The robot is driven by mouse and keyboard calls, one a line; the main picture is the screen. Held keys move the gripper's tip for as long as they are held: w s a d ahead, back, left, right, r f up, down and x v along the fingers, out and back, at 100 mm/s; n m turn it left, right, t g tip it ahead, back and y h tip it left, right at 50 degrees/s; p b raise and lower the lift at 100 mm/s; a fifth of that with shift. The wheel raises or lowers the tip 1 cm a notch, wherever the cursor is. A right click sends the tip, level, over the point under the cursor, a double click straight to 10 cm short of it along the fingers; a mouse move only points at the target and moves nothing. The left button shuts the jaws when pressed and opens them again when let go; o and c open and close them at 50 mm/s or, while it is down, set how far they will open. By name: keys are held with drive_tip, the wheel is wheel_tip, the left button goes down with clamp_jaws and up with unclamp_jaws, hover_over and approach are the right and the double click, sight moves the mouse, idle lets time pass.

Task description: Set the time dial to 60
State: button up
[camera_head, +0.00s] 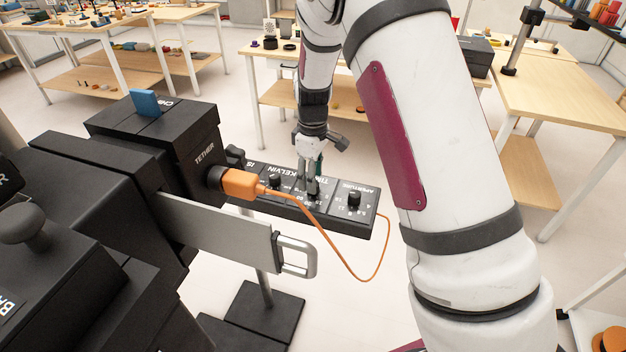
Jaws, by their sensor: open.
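A black control panel (340,221) sticks out to the right from a black camera-like rig. Its white labels read KELVIN, a partly covered word starting with T, and APERTURE. My gripper (313,187) points down, open, over the part of the panel labelled T. Its fingers are at the time dial's place and hide most of the dial, so its setting cannot be read. I cannot tell whether the fingers touch it. The kelvin dial (275,181) is just left of my gripper. The aperture dial (354,199) is to the right, with small numbers around it.
An orange plug (241,184) sits in the block marked TETHER (204,153), and its orange cable (336,254) loops in front of the panel. A grey plate with a handle (298,257) juts out below. Wooden tables (560,95) stand behind.

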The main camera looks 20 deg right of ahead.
drive_tip(key=shift+f, duration=0.95)
clamp_jaws()
